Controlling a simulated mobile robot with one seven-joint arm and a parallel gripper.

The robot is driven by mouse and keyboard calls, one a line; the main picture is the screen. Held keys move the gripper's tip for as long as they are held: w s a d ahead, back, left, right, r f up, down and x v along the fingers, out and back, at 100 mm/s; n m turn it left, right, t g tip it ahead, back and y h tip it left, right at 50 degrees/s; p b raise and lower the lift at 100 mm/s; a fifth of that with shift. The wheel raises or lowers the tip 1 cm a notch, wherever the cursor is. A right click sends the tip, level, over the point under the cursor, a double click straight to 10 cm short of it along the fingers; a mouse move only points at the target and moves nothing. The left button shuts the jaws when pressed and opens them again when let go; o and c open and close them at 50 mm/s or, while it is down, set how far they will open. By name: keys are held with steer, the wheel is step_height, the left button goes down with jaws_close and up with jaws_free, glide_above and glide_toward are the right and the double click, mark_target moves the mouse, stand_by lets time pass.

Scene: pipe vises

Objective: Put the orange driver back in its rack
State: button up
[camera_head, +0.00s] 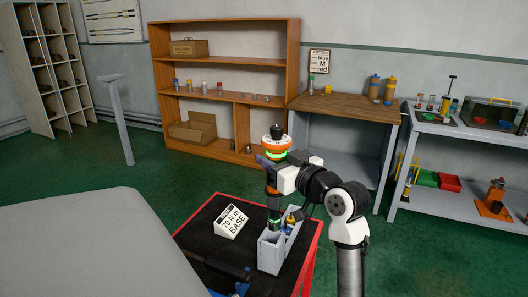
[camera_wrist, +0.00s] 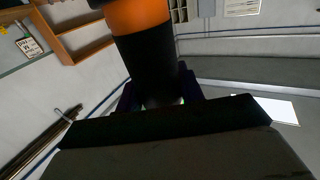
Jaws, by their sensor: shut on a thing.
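The orange driver (camera_head: 276,143) is upright, with a dark knob on top and a green band under its orange head. My gripper (camera_head: 265,161) is shut around it below the head. In the wrist view the driver's orange and black body (camera_wrist: 145,55) stands between the dark purple fingers (camera_wrist: 160,98). The grey rack (camera_head: 270,254) stands on the cart, below the driver. A dark shaft-like part with a green spot (camera_head: 275,221) reaches down to the rack; I cannot tell whether it belongs to the driver or enters a slot.
A yellow and blue item (camera_head: 291,220) is at the rack's right side. The red-edged cart (camera_head: 308,268) also bears a white "70 N m BASE" sign (camera_head: 231,221) and a dark tool (camera_head: 215,264). A wooden shelf (camera_head: 226,60), workbench (camera_head: 345,107) and grey shelving (camera_head: 455,130) stand behind.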

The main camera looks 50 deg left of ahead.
steer(key=shift+s+a+r, duration=0.3)
steer(key=shift+s, duration=0.05)
steer(key=shift+d+f, duration=0.15)
steer(key=shift+d, duration=0.05)
steer(key=shift+f+b, duration=0.9)
steer(key=shift+f, duration=0.1)
